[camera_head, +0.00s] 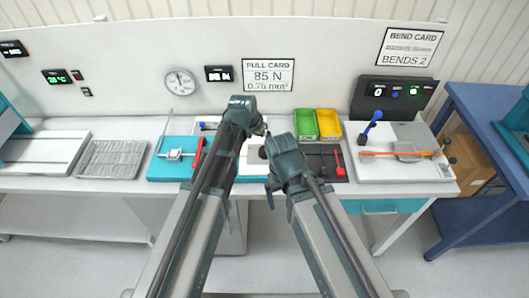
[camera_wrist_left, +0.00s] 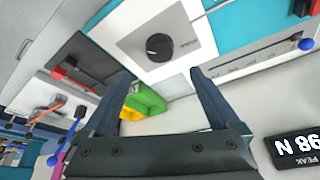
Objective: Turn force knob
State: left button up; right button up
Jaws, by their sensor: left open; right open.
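The force knob (camera_wrist_left: 159,46) is a round black knob on a white plate with a teal border. In the left wrist view it lies beyond and between the fingertips of my left gripper (camera_wrist_left: 159,75), which is open and empty, with no contact visible. In the head view the knob (camera_head: 262,153) shows only as a small dark patch between my two arms, near my left gripper (camera_head: 264,130). My right gripper (camera_head: 279,190) is open, lower and right of the left one, with its fingers partly hidden by its wrist.
A green bin (camera_head: 305,124) and a yellow bin (camera_head: 328,124) stand behind. A dark plate with a red handle (camera_head: 338,163) lies at right, beside a white fixture with a blue-knobbed lever (camera_head: 373,122). A teal fixture (camera_head: 172,165) is at left. The pull card (camera_head: 268,75) reads 85 N.

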aim_at(265, 150)
pick_arm(q)
jog(key=b+x, duration=0.8)
jog(key=x, duration=0.2)
jog(key=shift+w+f+b, duration=0.1)
jog(key=shift+f+b, duration=0.25)
jog(key=shift+b, duration=0.05)
jog(key=shift+c, duration=0.3)
jog(key=c, duration=1.3)
